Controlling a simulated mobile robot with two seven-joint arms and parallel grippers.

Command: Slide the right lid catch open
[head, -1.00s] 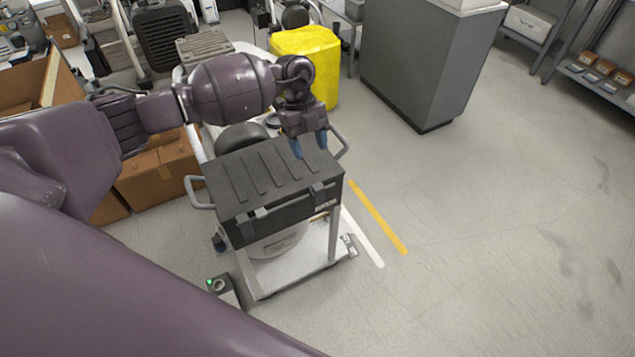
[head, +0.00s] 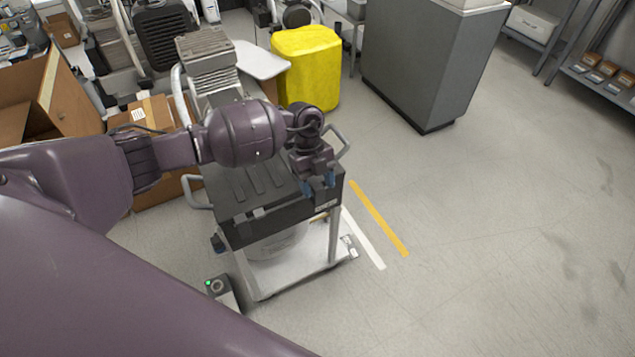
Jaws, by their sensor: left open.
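The black lidded box (head: 276,209) sits on top of a wheeled cart, its ribbed lid (head: 240,186) shut. My left gripper (head: 319,190) is open and points down at the front right edge of the lid. Its blue fingertips are at the place of the right lid catch, which they and the gripper body mostly hide. I cannot tell whether the fingers touch the catch. The left lid catch (head: 258,212) shows on the front edge. My right gripper is not in view.
The cart has side handles (head: 197,192) and a light lower shelf (head: 300,271). Cardboard boxes (head: 160,195) stand at left, a yellow bin (head: 306,70) behind, and a grey cabinet (head: 420,65) at back right. The floor to the right is clear.

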